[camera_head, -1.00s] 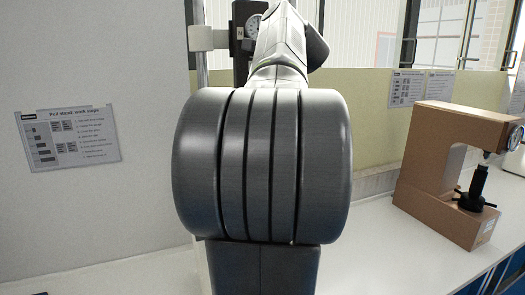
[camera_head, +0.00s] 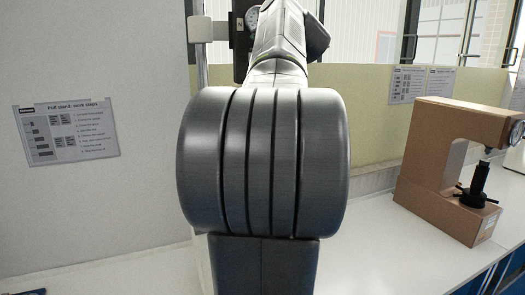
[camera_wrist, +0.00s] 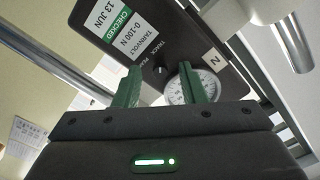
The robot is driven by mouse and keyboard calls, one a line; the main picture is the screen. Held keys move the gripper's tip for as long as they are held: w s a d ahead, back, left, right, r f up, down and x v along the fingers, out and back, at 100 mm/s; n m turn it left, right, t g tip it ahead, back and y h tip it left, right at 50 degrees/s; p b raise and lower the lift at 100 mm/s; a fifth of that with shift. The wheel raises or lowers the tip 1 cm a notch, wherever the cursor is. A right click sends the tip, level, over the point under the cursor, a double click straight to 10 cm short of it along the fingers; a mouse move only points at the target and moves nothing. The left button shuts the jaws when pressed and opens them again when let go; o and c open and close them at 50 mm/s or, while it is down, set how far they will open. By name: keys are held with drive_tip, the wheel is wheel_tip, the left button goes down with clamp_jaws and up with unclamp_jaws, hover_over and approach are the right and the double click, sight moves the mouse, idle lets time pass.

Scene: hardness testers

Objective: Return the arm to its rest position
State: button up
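My arm fills the middle of the head view and hides my gripper there. In the wrist view my gripper (camera_wrist: 160,82) shows two green fingers standing apart, with nothing seen held between them. Just beyond the fingertips is a dark gauge (camera_wrist: 158,38) with a round white dial (camera_wrist: 207,84) and labels reading 0-100 N and CHECKED 13 JUN. I cannot tell the exact gap between fingers and gauge. In the head view the gauge (camera_head: 240,42) shows partly behind my arm, on a stand with a pale clamp block (camera_head: 205,29).
A brown hardness tester (camera_head: 425,185) with a black spindle stands on the white bench (camera_head: 365,245) at the right. A work-steps sheet (camera_head: 68,130) hangs on the left wall. Two more notices (camera_head: 405,85) hang at the back. The bench between my arm and the tester is clear.

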drive_tip(key=n+b, duration=0.2)
drive_tip(key=n, duration=0.3)
drive_tip(key=shift+n, duration=0.3)
